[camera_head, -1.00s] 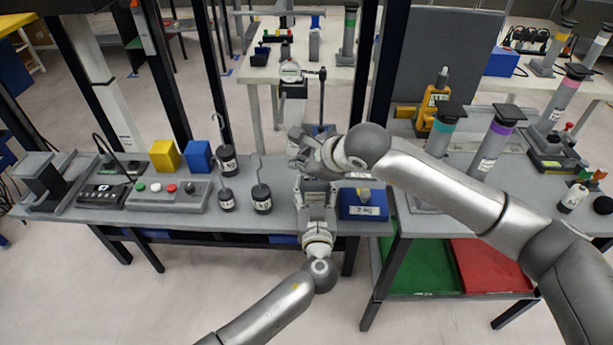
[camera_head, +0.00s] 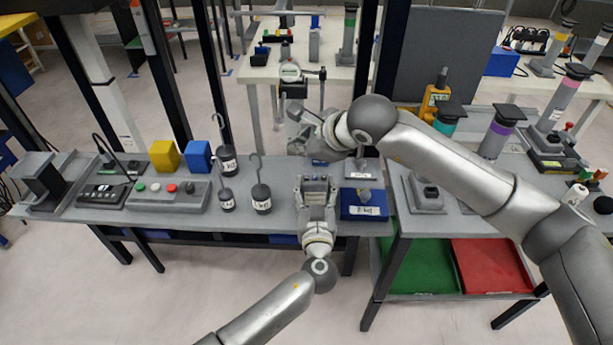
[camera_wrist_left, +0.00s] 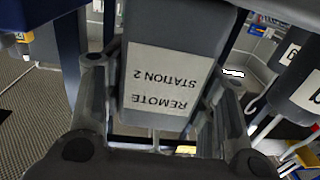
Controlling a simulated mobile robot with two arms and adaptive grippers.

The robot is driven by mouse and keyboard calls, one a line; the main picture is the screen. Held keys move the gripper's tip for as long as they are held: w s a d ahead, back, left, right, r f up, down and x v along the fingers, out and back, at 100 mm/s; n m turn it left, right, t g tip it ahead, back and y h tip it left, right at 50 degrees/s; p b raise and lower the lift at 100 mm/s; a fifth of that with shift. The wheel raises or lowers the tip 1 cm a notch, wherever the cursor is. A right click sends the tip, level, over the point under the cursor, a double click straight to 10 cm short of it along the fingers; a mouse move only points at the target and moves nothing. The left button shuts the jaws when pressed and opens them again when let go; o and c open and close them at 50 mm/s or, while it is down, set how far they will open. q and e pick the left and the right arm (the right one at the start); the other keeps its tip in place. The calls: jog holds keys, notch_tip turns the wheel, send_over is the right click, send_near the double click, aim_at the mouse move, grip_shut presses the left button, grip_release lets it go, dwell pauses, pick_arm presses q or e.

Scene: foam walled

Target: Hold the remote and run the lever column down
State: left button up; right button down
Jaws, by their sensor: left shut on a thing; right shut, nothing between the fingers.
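My left gripper (camera_head: 316,190) is at the front edge of the grey bench, shut on the remote. In the left wrist view the remote (camera_wrist_left: 172,45) is a grey block between the two fingers, with a white label reading "REMOTE STATION 2" upside down. In the head view the gripper mostly hides the remote. A column with a round gauge (camera_head: 290,72) and a dark side lever (camera_head: 321,76) stands behind the bench; I take it for the lever column. My right gripper (camera_head: 302,136) is shut and empty, above the bench in front of this column. Its fingertips are hard to make out.
Dark hook weights (camera_head: 261,198), a button box (camera_head: 168,194), and yellow (camera_head: 164,156) and blue (camera_head: 199,156) blocks stand left of my grippers. A blue labelled box (camera_head: 363,206) is close on the right. A side table holds tall capped cylinders (camera_head: 497,134).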

pick_arm(q)
jog(key=o, duration=1.2)
